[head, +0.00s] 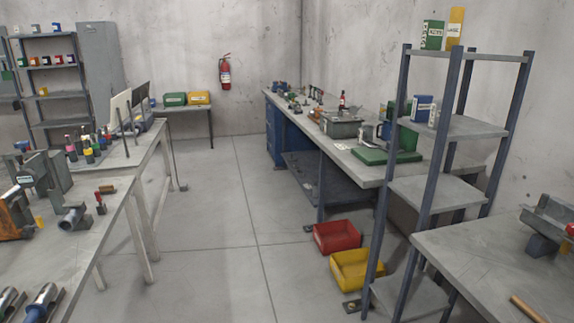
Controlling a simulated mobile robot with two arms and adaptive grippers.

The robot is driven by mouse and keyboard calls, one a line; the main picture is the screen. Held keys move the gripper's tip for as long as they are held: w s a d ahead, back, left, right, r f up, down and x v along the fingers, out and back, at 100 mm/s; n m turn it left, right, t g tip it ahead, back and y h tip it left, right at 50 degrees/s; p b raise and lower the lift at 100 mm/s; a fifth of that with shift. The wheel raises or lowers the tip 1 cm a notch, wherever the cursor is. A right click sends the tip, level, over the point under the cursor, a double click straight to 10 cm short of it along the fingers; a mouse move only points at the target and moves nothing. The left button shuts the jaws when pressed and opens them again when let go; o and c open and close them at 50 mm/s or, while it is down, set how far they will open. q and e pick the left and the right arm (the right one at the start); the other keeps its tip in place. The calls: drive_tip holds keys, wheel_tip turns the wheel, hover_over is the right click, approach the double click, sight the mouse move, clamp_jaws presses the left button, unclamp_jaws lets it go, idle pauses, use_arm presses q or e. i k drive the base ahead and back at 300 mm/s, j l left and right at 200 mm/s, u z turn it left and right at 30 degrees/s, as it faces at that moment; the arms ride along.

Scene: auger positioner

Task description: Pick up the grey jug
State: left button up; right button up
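A small grey, jug-like object (366,133) stands on the long workbench (375,175) along the right-hand wall. It is to the right of a grey-green box (341,125) and behind a flat green case (386,155). It is too small in the head view to be sure that it is the grey jug. Neither of my grippers is in view.
An open floor aisle (215,215) runs between the left table (115,205) and the workbench. A red bin (337,236) and a yellow bin (357,268) sit on the floor by a blue-post shelf rack (440,190). Another table (500,265) stands at right.

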sight(353, 109)
drive_tip(key=i+z, duration=0.15)
drive_tip(key=i, duration=0.75)
drive_tip(key=i+z, duration=0.1)
drive_tip(key=i, duration=0.8)
drive_tip(key=i+z, duration=0.2)
drive_tip(key=i, duration=0.65)
drive_tip(key=i+z, duration=0.15)
drive_tip(key=i, duration=0.75)
